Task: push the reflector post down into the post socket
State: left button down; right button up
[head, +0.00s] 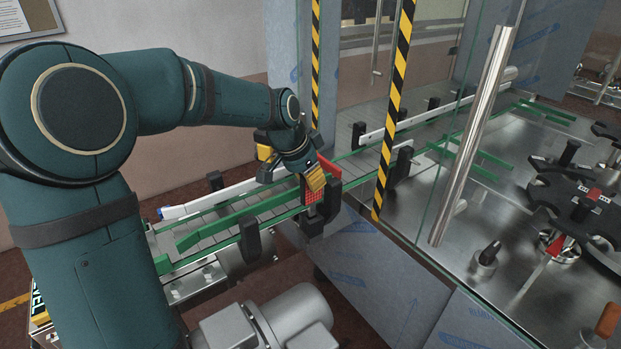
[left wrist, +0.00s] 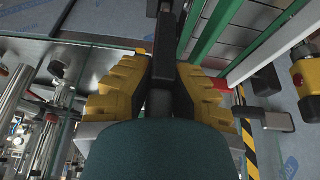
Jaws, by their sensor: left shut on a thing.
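The reflector post carries a red gridded reflector (head: 312,195) at the near side rail of the conveyor, just below my left gripper's near finger. My left gripper (head: 290,166), with yellow finger pads, is shut on the post. In the left wrist view a dark upright bar (left wrist: 164,60) stands between the two yellow fingers, and a bit of red (left wrist: 212,83) shows behind the right finger. A black bracket (head: 312,223) on the rail lies directly under the reflector and appears to be the post socket. The seating depth is hidden. My right gripper is out of view.
The conveyor (head: 215,232) with green rails runs beneath my left arm into a glass-walled machine. A striped yellow-black post (head: 394,100) and a steel door handle (head: 472,135) stand to the right. A grey motor (head: 290,318) sits below the conveyor.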

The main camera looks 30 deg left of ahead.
pick_arm(q)
jog(key=c, duration=1)
grip_release()
jog(key=v, duration=1.2)
jog(key=shift+f, duration=0.1)
